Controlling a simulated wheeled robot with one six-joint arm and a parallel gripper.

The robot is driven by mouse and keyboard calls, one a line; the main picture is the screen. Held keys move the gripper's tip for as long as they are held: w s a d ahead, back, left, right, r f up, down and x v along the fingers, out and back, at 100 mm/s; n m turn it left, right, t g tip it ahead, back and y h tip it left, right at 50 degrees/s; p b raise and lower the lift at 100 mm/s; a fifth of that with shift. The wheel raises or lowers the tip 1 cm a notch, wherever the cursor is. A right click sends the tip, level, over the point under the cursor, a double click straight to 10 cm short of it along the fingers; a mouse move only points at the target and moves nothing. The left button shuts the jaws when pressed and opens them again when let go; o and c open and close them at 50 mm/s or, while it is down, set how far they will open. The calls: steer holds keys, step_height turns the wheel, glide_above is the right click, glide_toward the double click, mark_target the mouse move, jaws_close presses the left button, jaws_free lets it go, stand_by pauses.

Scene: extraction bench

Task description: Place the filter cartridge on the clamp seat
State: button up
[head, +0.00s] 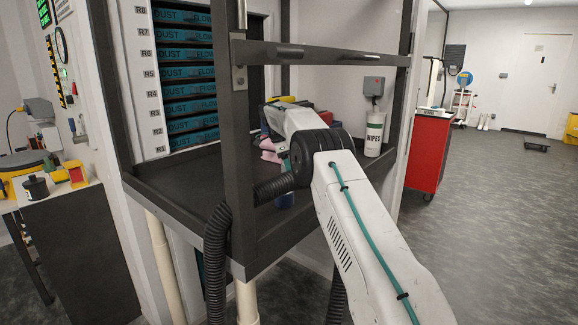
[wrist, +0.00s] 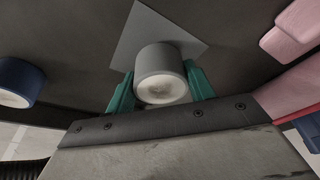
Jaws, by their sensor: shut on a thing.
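A grey cylinder with a pale, stained end face (wrist: 162,88), which looks like the filter cartridge, is between the green fingers of my gripper (wrist: 160,72) in the wrist view. My gripper is shut on it, one finger on each side. Behind the cylinder is a flat grey square plate (wrist: 137,38) on the dark bench surface; whether the two touch I cannot tell. Whether this plate is the clamp seat is not clear. In the head view my own arm hides the gripper and the cylinder.
A blue cylinder (wrist: 18,82) stands left in the wrist view; pink blocks (wrist: 292,30) are at the right. In the head view, a dark post (head: 238,140) and crossbar (head: 320,55) frame the bench. A wipes tub (head: 374,136) stands at its right.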

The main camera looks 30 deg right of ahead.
steer(key=shift+f, duration=0.4)
steer(key=o, duration=1.2)
